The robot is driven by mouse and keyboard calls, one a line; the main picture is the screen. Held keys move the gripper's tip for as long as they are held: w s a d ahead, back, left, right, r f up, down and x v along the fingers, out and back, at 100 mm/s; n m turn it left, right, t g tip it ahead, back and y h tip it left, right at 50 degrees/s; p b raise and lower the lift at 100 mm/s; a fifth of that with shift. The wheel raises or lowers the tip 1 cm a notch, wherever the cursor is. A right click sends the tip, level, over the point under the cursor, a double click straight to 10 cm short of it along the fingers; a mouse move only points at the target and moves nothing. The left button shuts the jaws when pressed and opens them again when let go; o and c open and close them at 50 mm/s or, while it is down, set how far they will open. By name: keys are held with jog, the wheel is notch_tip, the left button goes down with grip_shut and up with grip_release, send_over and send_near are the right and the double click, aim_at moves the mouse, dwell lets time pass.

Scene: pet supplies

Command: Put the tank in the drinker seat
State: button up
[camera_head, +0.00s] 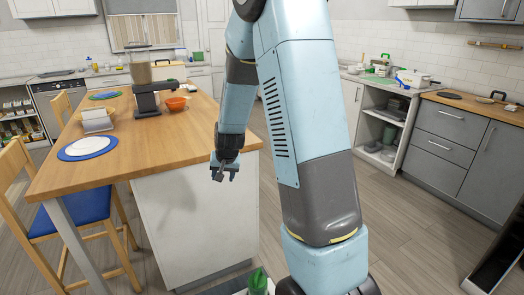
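My gripper (223,176) hangs beside the near right corner of the wooden island, fingers pointing down, apart and empty. A tall container with brownish contents (140,72) stands upright on a black base (147,100) on the island top; it looks like a pet feeder or drinker. A low pale grey unit (97,120) sits nearer, left of it; I cannot tell if it is the drinker seat. I cannot surely pick out a separate tank. My arm hides part of the scene's middle.
The wooden island (190,135) has a bare near right part. An orange bowl (177,103) and a white plate on a blue mat (68,154) are on it. A chair with a blue seat (60,218) stands at left. Floor is open between island and right counter (480,105).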

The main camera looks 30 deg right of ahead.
jog(key=s+a+r+n, duration=0.2)
jog(key=s+r, duration=1.1)
jog(key=r, duration=0.5)
jog(key=s+r+n, duration=0.1)
jog(key=s+r, duration=0.2)
jog(key=s, duration=0.6)
jog(key=s+r+n, duration=0.1)
jog(key=s+r, duration=0.2)
jog(key=s, duration=0.7)
jog(key=shift+d+r+t, duration=0.3)
jog(key=shift+d+r, duration=0.1)
jog(key=shift+d, duration=0.05)
jog(key=shift+c, duration=0.3)
